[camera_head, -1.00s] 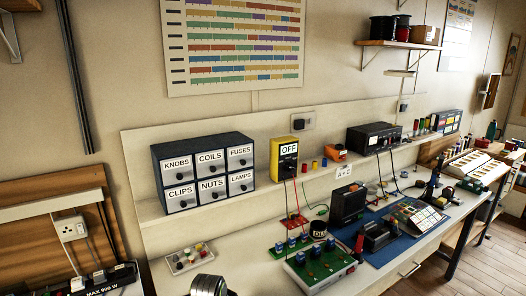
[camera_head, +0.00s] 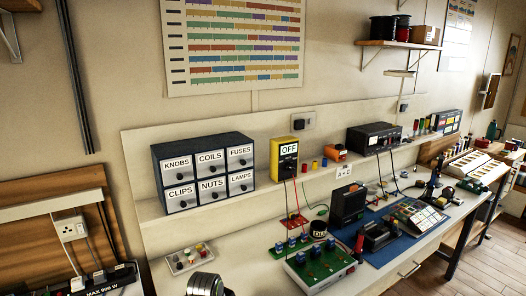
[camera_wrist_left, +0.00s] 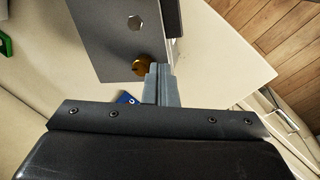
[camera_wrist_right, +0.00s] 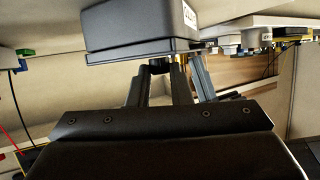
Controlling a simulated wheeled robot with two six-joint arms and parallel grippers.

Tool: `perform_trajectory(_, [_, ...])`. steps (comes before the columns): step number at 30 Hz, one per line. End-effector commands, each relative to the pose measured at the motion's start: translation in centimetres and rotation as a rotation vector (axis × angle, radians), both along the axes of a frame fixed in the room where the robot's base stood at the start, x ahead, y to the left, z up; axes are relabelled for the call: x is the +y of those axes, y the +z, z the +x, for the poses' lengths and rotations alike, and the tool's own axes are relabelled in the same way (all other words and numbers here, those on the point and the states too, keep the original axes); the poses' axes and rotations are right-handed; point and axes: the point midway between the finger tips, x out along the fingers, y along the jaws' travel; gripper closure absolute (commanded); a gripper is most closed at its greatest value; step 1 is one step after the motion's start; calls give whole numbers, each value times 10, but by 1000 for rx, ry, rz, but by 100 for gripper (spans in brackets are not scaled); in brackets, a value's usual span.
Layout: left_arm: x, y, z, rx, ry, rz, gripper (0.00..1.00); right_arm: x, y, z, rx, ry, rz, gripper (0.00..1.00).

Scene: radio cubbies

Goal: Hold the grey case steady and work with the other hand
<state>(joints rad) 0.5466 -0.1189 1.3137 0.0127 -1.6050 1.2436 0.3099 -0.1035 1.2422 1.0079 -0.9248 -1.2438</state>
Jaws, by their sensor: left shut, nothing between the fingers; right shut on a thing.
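In the left wrist view a grey case (camera_wrist_left: 112,38) shows a flat face with a hexagonal hole and a round brass part (camera_wrist_left: 142,66). My left gripper (camera_wrist_left: 159,70) is shut and empty, its tips close beside the brass part. I cannot tell whether they touch the case. In the right wrist view a dark grey box (camera_wrist_right: 130,28) with a partly cut-off white label is above my right gripper (camera_wrist_right: 172,64). That gripper is shut on a small dark part (camera_wrist_right: 159,66) at the box's underside. Neither gripper shows clearly in the head view.
A labelled drawer cabinet (camera_head: 203,172) and a yellow meter (camera_head: 284,158) stand on the shelf. Below, a green circuit board (camera_head: 318,266), a black box (camera_head: 348,203) and a blue mat (camera_head: 398,244) crowd the bench. A small tray (camera_head: 189,257) lies at the left.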

Motion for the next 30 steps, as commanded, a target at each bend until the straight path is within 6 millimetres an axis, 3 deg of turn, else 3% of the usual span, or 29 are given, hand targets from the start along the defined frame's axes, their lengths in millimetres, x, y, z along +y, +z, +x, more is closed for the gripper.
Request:
perform_trajectory(20, [6, 0, -5, -1, 1, 0, 100, -1, -1, -1, 2, 0, -2, 100])
perform_trajectory(30, [6, 35, -4, -4, 0, 0, 100, -1, -2, 0, 2, 0, -2, 100])
